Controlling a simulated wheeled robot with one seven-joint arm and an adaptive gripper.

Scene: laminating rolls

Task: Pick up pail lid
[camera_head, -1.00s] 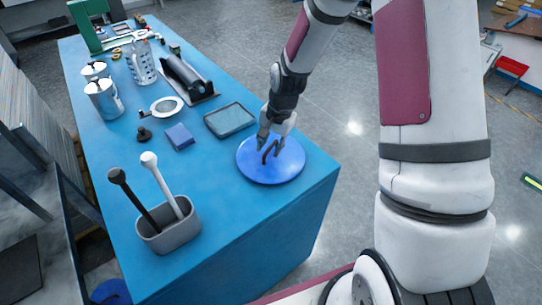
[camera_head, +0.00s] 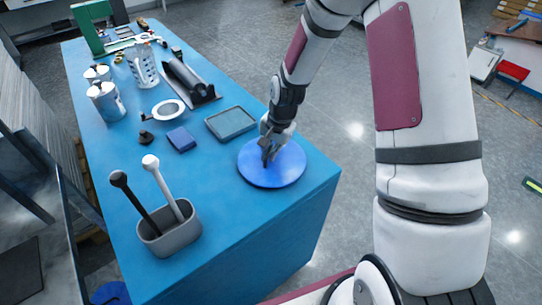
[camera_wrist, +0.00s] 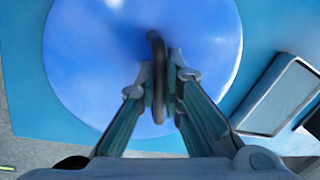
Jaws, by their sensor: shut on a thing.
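The pail lid (camera_head: 287,175) is a round blue disc lying near the front right corner of the blue table. It also fills much of the wrist view (camera_wrist: 90,60), with a dark loop handle (camera_wrist: 157,50) standing up from its middle. My gripper (camera_head: 268,155) is over the lid, and in the wrist view its two fingers (camera_wrist: 160,85) are closed on the handle from both sides. The lid appears to rest on the table; any small gap under it cannot be told. In the head view my fingers hide most of the handle.
On the blue table (camera_head: 235,235), a grey tray (camera_head: 231,122) lies just behind the lid. A blue block (camera_head: 181,139) and a grey holder (camera_head: 170,235) with two long-handled tools stand left. Metal cans (camera_head: 105,102) and a black roller (camera_head: 190,82) are farther back. The table edge is close right.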

